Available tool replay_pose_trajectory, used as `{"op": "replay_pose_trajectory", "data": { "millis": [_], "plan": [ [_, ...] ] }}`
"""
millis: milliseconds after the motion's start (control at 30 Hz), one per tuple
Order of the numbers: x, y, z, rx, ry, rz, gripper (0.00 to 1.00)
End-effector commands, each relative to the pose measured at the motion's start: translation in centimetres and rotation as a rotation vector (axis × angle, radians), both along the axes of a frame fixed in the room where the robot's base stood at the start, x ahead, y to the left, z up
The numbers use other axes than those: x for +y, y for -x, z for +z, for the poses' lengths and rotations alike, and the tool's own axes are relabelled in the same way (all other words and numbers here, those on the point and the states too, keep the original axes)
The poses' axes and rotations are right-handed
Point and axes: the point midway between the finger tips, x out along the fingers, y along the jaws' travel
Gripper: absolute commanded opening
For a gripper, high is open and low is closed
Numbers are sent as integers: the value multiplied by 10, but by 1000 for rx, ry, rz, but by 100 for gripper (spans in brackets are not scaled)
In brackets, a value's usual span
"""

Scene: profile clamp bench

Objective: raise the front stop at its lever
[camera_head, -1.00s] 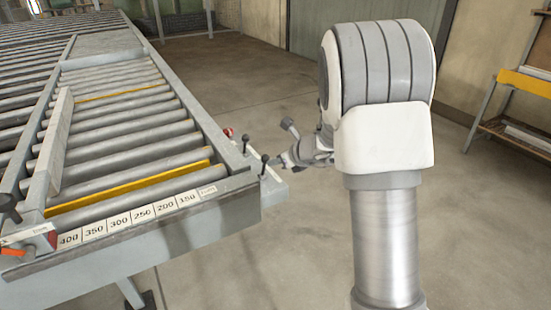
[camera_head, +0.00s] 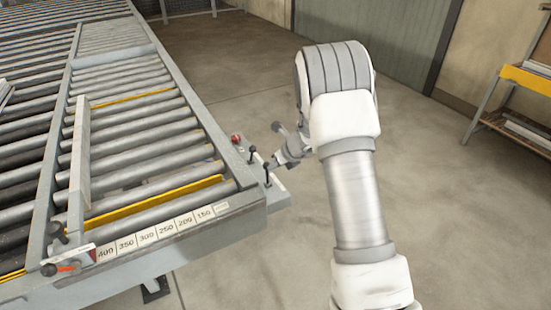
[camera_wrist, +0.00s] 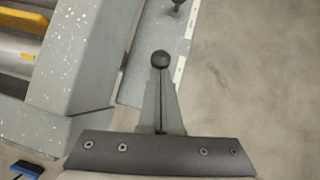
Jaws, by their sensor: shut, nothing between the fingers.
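Two black-knobbed levers stand at the right front corner of the roller bench. The nearer lever (camera_head: 267,167) and the farther lever (camera_head: 251,151) are both about upright. My gripper (camera_head: 273,166) is shut and empty, its tip close beside the nearer lever. In the wrist view, the near black knob (camera_wrist: 160,59) appears just past the narrow shut fingers (camera_wrist: 161,95). I cannot tell whether they touch. The second knob (camera_wrist: 177,4) is at the top edge. A yellow bar (camera_head: 160,198) lies between the front rollers, and I take it for the front stop. Its height is hard to judge.
A red button (camera_head: 236,139) sits behind the levers. A yellow-edged rack (camera_head: 525,78) stands at the far right. The floor between is clear.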

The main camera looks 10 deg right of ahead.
Motion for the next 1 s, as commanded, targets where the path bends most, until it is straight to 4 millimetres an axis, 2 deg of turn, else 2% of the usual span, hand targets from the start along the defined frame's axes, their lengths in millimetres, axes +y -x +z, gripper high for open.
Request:
{"op": "replay_pose_trajectory", "data": {
  "millis": [533,1000],
  "plan": [
    [7,-22,5,-2,0,1,0],
    [8,-26,4,-2,0,1,0]
  ]
}}
